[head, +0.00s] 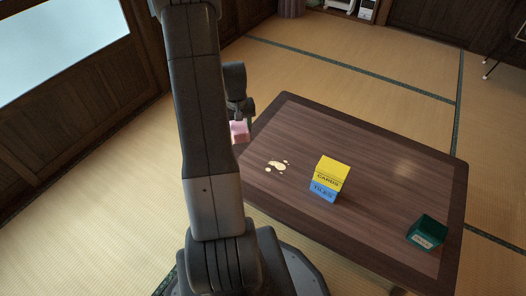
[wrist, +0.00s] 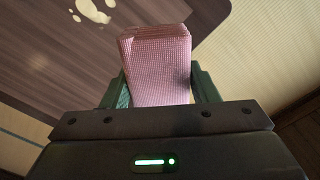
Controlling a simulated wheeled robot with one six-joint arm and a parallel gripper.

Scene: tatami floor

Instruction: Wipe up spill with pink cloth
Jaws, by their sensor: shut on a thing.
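The pink cloth (wrist: 160,70) is a folded block between the two fingers of my gripper (wrist: 163,88) in the wrist view. My gripper is shut on it. In the head view the cloth (head: 239,131) shows just right of my arm, near the table's left edge, with my gripper (head: 238,118) partly hidden behind my arm. The spill (head: 277,166) is a cream-coloured patch with small drops on the left part of the dark wooden table (head: 375,215). The spill (wrist: 93,11) also shows at the top left of the wrist view, apart from the cloth.
A yellow cards box (head: 333,168) sits on a blue tiles box (head: 323,191), right of the spill. A dark green box (head: 427,233) stands near the table's right corner. The tabletop between the boxes and at the back is clear.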

